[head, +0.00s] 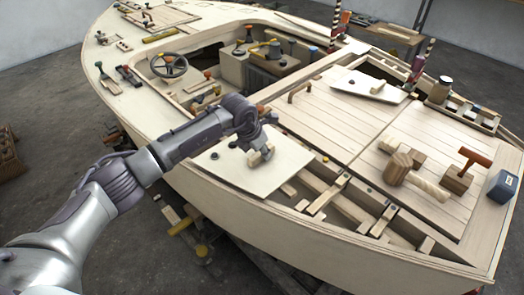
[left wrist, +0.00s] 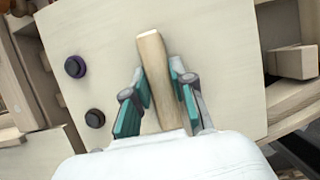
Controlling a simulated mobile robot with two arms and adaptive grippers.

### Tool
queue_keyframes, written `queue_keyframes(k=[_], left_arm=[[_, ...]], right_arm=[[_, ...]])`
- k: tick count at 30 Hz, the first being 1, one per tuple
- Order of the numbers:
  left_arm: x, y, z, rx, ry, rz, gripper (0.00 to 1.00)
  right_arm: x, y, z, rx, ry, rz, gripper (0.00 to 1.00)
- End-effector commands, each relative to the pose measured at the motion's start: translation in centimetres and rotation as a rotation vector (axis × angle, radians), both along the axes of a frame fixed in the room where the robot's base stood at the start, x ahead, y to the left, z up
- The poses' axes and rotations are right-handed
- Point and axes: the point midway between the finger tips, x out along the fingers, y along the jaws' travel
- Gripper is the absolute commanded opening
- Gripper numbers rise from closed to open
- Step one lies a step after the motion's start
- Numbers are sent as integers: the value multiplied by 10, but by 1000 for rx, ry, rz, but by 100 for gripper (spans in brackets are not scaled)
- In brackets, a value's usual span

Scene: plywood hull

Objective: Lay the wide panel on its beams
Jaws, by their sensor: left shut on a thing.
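A wide pale panel (head: 245,174) with a wooden block handle (head: 256,158) is over the near side of the hull, at the left end of an open bay. My left gripper (head: 262,150) is shut on the handle. In the left wrist view the fingers (left wrist: 160,95) are on both sides of the handle (left wrist: 152,65), with the panel (left wrist: 225,60) behind. Wooden beams (head: 329,194) cross the open bay to the right of the panel. I cannot tell whether the panel touches the beams under it. My right gripper is not in view.
A second pale panel (head: 352,87) with a handle lies on the far deck. A steering wheel (head: 169,65) is in the cockpit. Two dark knobs (left wrist: 75,67) show on the held panel.

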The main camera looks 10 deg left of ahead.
Motion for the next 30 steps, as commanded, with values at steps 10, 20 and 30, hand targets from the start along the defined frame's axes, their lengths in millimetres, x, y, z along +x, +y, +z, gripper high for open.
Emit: queue_keyframes(k=[10, 20, 30], left_arm=[[1, 0, -7, 0, -2, 0, 0], [1, 0, -13, 0, -2, 0, 0], [0, 0, -14, 0, 0, 0, 54]], right_arm=[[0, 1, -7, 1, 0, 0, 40], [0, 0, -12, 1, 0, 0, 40], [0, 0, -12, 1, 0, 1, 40]])
